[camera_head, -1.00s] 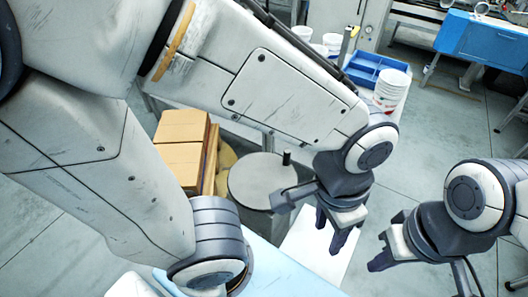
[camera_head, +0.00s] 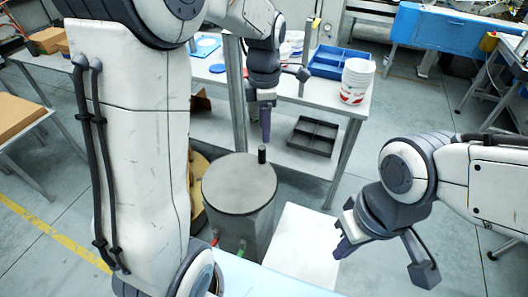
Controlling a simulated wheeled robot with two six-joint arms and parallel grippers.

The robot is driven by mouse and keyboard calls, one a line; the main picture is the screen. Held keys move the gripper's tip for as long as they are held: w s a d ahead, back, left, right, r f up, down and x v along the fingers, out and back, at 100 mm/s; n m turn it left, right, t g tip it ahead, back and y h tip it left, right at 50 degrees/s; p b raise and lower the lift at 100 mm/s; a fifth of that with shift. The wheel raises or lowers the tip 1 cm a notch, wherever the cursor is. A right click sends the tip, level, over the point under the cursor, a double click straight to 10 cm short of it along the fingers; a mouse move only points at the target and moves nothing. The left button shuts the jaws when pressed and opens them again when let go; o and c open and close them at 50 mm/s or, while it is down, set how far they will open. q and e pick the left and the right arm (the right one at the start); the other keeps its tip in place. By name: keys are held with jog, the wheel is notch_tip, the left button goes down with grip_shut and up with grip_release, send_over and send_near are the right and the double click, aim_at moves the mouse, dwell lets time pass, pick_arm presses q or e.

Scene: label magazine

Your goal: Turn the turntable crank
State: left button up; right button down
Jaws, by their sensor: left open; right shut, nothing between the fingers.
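The turntable (camera_head: 238,188) is a round grey disc on a grey pedestal in the lower middle of the head view. Its crank, a short black upright peg (camera_head: 262,154), stands near the disc's far right edge. My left gripper (camera_head: 266,134) points down just above and behind the peg in the picture, with its fingers seen nearly edge-on. It is open and holds nothing; whether the fingertips touch the peg I cannot tell. My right gripper (camera_head: 342,245) is shut and empty, at the right of the turntable over the white panel's right edge.
A white panel (camera_head: 300,245) lies right of the turntable. Behind it a table holds a blue divided tray (camera_head: 340,63) and white buckets (camera_head: 356,80). A dark divided tray (camera_head: 313,136) sits on its lower shelf. Grey floor is open at the right.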

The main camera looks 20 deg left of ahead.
aim_at(262, 152)
pick_arm(q)
jog(key=shift+w+a+f+n, duration=0.25)
jog(key=shift+a+n, duration=0.15)
jog(key=shift+n, duration=0.1)
jog(key=shift+f, duration=0.3)
notch_tip(262, 152, down, 10)
jog(key=shift+r+p, duration=0.2)
jog(key=shift+p, duration=0.2)
grip_shut()
dwell(0.7)
